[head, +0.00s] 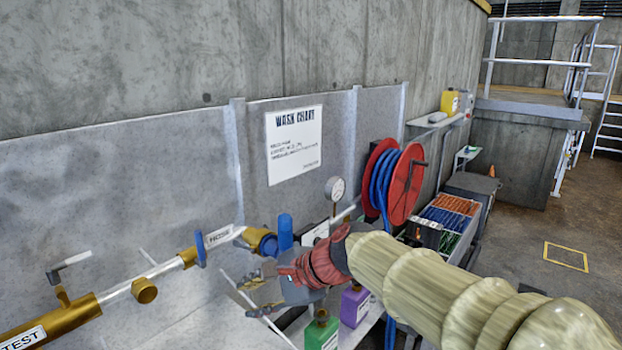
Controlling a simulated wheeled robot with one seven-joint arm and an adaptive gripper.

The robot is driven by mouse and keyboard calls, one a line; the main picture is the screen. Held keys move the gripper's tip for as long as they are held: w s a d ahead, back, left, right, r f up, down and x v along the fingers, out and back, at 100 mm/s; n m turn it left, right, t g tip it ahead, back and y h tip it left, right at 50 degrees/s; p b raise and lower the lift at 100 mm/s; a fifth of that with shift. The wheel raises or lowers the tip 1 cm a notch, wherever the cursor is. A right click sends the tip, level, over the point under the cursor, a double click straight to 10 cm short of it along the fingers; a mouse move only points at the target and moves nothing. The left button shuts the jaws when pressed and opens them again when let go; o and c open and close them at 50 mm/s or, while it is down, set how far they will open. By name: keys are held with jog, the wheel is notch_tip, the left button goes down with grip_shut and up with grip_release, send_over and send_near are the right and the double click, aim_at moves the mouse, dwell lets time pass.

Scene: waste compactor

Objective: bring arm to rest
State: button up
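My arm (430,275) reaches in from the lower right of the head view, wrapped in a pale, ribbed cover with a red section near the wrist. My gripper (243,291) is at its end, left of the red section, pointing left. Its grey fingers look spread apart, and I see nothing held between them. It is in front of the grey wash panel, below the blue-handled valve (201,250) and the blue cylinder (285,231) in the picture. Whether it touches anything behind it I cannot tell.
Brass pipework (55,321) runs along the left. A gauge (335,188), a red hose reel (406,184) and green (321,331) and purple (354,305) bottles are close around the arm. A wash chart (294,145) hangs behind. Open floor (540,222) lies at the right.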

jog(key=s+d+f+n+h, duration=0.2)
jog(key=s+d+n+h, duration=0.1)
jog(key=s+d, duration=0.4)
jog(key=s+d+f+n+t+h, duration=0.1)
jog(key=s+d+f+n+h, duration=0.2)
jog(key=d, duration=1.1)
jog(key=s+d+f+n+h, duration=0.3)
jog(key=s+d+n, duration=0.3)
jog(key=s+d, duration=0.4)
jog(key=shift+s+d+t, duration=0.3)
jog(key=shift+s, duration=0.75)
